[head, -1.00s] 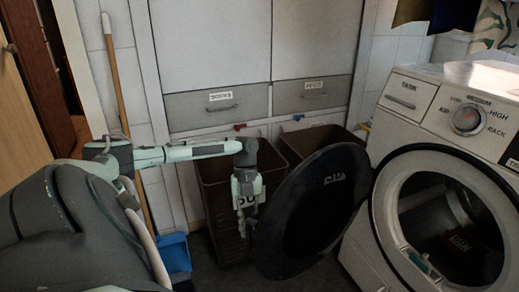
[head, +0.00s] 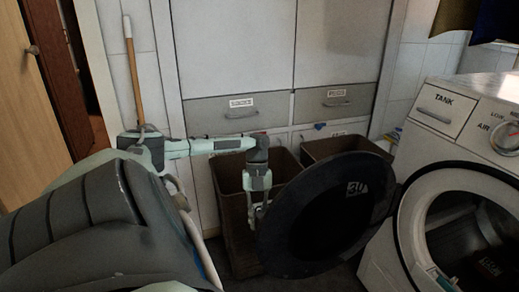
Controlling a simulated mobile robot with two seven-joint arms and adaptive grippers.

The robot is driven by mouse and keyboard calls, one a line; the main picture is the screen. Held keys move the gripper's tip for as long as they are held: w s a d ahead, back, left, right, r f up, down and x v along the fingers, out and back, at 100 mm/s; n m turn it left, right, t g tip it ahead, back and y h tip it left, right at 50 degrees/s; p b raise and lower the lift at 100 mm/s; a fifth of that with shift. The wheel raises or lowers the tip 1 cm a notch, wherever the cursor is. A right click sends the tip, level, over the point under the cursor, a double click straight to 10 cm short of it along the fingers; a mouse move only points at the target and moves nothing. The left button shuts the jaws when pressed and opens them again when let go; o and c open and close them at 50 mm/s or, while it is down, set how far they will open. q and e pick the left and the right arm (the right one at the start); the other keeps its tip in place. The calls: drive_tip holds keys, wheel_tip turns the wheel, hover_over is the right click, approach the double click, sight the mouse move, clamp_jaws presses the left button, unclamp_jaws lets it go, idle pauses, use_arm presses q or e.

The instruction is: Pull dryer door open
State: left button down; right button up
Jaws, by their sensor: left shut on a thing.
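The dryer (head: 419,172) stands at the right, a white machine with a round opening and a dark drum. Its round black door (head: 325,222) is swung wide open to the left of the opening. My left gripper (head: 254,214) points down at the door's left edge and is shut on that edge; the fingertips are partly hidden by the door. My right gripper is not in view.
Two brown bins (head: 232,178) stand behind the door, below grey drawers (head: 239,109) in a white cabinet. A broom handle (head: 131,75) leans on the wall at the left. A wooden door (head: 30,90) is at the far left.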

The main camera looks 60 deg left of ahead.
use_arm(q)
drive_tip(key=c, duration=1.8)
unclamp_jaws()
drive_tip(key=shift+o, duration=0.2)
drive_tip(key=v, duration=1.2)
drive_tip(key=shift+s, duration=0.1)
